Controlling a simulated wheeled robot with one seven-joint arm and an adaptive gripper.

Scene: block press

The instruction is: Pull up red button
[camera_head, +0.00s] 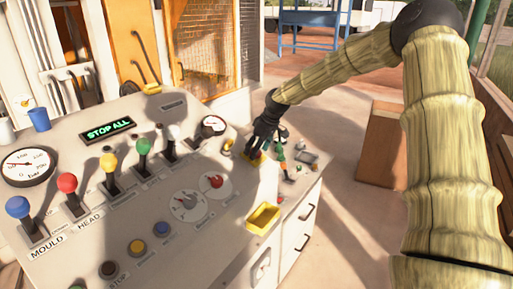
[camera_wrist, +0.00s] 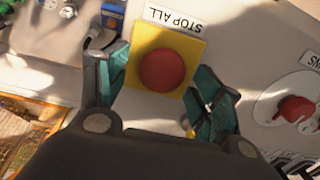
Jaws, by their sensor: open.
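The round red button (camera_wrist: 167,70) sits on a square yellow plate (camera_wrist: 189,46) beside a white STOP ALL label (camera_wrist: 175,18) in the wrist view. My gripper (camera_wrist: 160,76) is open, with one teal finger on each side of the button. No finger is seen to touch the button; their exact height over the panel is unclear. In the head view my gripper (camera_head: 262,138) is over the far right part of the console, with a bit of the yellow plate (camera_head: 257,159) below it. The button itself is hidden there.
The console (camera_head: 150,215) carries several levers with coloured knobs, including a red one (camera_head: 67,182), plus gauges and a red dial (camera_head: 216,181), which also shows in the wrist view (camera_wrist: 296,108). An open yellow tray (camera_head: 263,218) is at the console's right edge.

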